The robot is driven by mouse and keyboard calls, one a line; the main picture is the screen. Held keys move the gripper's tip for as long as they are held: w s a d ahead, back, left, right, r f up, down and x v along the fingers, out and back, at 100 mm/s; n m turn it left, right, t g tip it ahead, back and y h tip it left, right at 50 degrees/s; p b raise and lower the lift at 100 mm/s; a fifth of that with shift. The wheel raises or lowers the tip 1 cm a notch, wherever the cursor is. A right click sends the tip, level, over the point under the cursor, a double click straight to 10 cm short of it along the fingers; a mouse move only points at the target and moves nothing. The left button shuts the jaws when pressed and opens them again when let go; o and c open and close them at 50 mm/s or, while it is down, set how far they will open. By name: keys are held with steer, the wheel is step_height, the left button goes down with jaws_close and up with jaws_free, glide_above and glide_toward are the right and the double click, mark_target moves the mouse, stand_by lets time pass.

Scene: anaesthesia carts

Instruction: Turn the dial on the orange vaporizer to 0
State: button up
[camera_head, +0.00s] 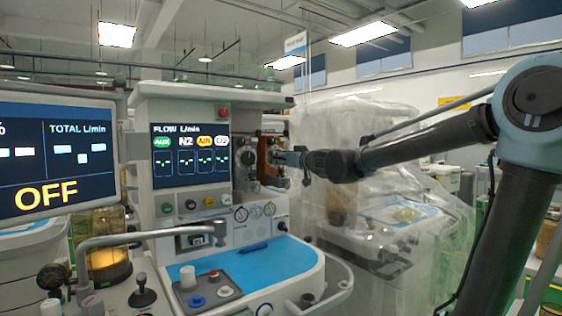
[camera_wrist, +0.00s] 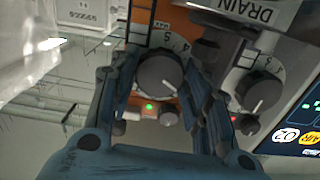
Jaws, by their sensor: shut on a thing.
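The orange vaporizer (camera_wrist: 177,12) shows in the wrist view as an orange panel behind a dark round dial (camera_wrist: 157,78). The dial has a white mark at its lower right, and scale numbers such as 5 and 4 are printed above it. My gripper (camera_wrist: 161,66) has one finger on each side of the dial and is shut on it. In the head view the orange vaporizer (camera_head: 263,153) is a narrow strip on the anaesthesia machine, and my gripper (camera_head: 289,158) meets its front from the right. The dial is hidden there.
A second grey dial (camera_wrist: 259,91) sits close to the right finger in the wrist view. A flow screen (camera_head: 190,155) and blue worktop (camera_head: 250,262) belong to the machine. A plastic-covered cart (camera_head: 375,215) stands behind my arm. Another monitor (camera_head: 55,160) is at left.

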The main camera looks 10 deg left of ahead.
steer(key=m, duration=0.6)
steer(key=shift+w+d, duration=0.1)
steer(key=m, duration=0.5)
steer(key=shift+d+m, duration=0.1)
steer(key=shift+m, duration=0.3)
steer(key=shift+f, duration=0.1)
steer(key=o, duration=1.1)
steer(key=shift+w, duration=0.1)
steer(key=shift+v, duration=3.95)
steer(key=shift+d+f, duration=0.1)
steer(key=shift+f, duration=0.05)
